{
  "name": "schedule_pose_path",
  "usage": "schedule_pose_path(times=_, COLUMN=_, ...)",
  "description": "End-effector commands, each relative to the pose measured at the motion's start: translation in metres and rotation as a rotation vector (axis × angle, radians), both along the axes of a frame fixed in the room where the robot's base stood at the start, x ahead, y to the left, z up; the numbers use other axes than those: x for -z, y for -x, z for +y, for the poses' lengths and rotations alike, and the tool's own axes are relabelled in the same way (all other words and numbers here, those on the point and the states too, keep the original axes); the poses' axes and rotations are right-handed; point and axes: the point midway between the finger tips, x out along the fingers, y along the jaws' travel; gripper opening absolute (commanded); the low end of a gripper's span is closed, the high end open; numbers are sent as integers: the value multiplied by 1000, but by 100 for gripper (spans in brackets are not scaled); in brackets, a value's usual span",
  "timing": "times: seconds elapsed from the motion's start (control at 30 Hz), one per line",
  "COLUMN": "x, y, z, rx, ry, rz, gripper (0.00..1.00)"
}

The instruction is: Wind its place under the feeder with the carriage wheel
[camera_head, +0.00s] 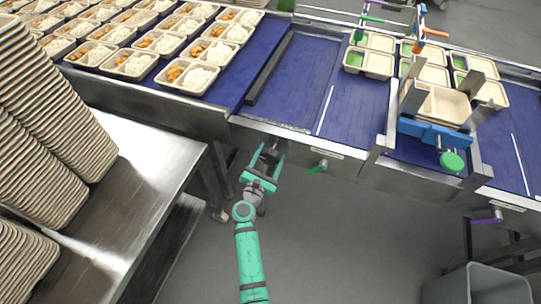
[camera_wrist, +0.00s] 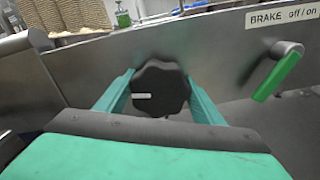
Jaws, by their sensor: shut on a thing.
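The carriage wheel, a black lobed knob with a short white mark (camera_wrist: 160,88), sits on the steel side of the conveyor. My gripper (camera_wrist: 160,100) is closed around it, one teal finger on each side. In the head view my gripper (camera_head: 267,162) reaches the conveyor's front side, and the wheel is mostly hidden there. A blue clamp-like fixture with a green knob (camera_head: 435,132) stands on the right part of the belt, with a beige tray (camera_head: 440,104) behind it. I cannot tell for sure which part is the feeder.
A green brake lever (camera_wrist: 277,75) is right of the wheel, beside a "BRAKE off/on" label (camera_wrist: 283,15). Filled trays (camera_head: 190,78) stand on the blue belt at left. Tall stacks of trays (camera_head: 60,120) stand on a steel table. A grey bin (camera_head: 478,285) is at lower right.

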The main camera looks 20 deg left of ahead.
Motion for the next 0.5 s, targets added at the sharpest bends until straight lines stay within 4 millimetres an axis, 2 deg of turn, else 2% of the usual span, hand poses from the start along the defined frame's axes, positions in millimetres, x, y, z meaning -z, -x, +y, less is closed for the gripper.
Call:
schedule_pose_path(times=0.23, x=2, y=2, z=0, rx=1, ry=108, rz=7, gripper=39)
schedule_pose_path(times=0.5, x=2, y=1, z=0, rx=1, ry=150, rz=8, gripper=39)
